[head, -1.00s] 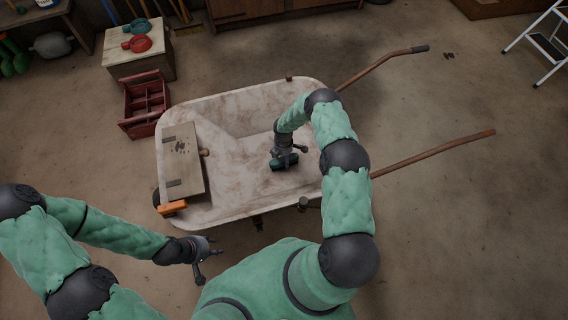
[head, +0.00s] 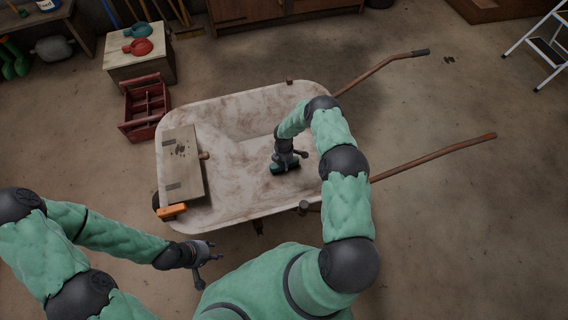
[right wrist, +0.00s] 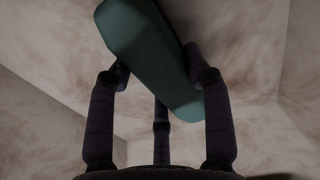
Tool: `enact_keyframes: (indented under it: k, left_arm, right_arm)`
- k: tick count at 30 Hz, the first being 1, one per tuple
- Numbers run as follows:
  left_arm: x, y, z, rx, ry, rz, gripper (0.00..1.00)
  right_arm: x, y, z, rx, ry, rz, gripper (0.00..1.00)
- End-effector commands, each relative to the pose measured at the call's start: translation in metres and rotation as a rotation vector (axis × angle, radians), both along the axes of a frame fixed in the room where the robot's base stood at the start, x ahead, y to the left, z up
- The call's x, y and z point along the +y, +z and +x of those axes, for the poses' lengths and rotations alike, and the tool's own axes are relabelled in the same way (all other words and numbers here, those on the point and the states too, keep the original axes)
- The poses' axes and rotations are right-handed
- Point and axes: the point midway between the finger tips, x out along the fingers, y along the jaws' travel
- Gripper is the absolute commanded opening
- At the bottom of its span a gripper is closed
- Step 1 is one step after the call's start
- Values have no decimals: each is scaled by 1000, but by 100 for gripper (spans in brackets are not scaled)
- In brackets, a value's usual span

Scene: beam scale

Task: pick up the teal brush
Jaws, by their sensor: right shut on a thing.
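The teal brush (head: 284,168) is in the dirty pale tray of the wheelbarrow (head: 232,125), under my right gripper (head: 286,161). In the right wrist view the brush's teal block (right wrist: 150,50) lies slantwise between the fingers of my right gripper (right wrist: 160,85), which is shut on it. I cannot tell whether the brush touches the tray floor. My left gripper (head: 208,262) is open and empty, outside the tray at its lower left.
A wooden board (head: 182,165) lies across the tray's left end, with an orange-handled thing (head: 172,211) at its lower edge. A red toolbox (head: 146,106) and a wooden crate (head: 142,68) stand on the floor beyond. The barrow's handles (head: 440,156) reach right over clear floor.

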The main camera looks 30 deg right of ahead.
Motion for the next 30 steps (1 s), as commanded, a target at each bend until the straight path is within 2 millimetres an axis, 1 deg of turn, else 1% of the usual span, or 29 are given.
enact_keyframes:
  k: [5, 7, 10, 14, 19, 21, 24, 30]
  left_arm:
    - [0, 5, 0, 0, 0, 0, 40]
    - [0, 8, 0, 0, 0, 0, 40]
    - [0, 15, 0, 0, 0, 0, 40]
    - [0, 26, 0, 0, 0, 0, 40]
    - [0, 41, 0, 0, 0, 0, 40]
    - [0, 44, 0, 0, 0, 0, 40]
    - [0, 48, 0, 0, 0, 0, 40]
    - [0, 54, 0, 0, 0, 0, 40]
  right_arm:
    - [-1, 11, 1, -2, 0, 0, 12]
    - [0, 19, 1, -2, 0, 0, 12]
    - [-1, 37, 1, -3, 1, -1, 12]
    - [19, 60, 12, -3, 5, -1, 12]
    - [47, 98, 27, -4, 5, -1, 12]
    - [64, 103, 35, -3, 5, 0, 12]
    - [83, 111, 45, -2, 4, 1, 12]
    - [110, 124, 60, -2, 2, 1, 12]
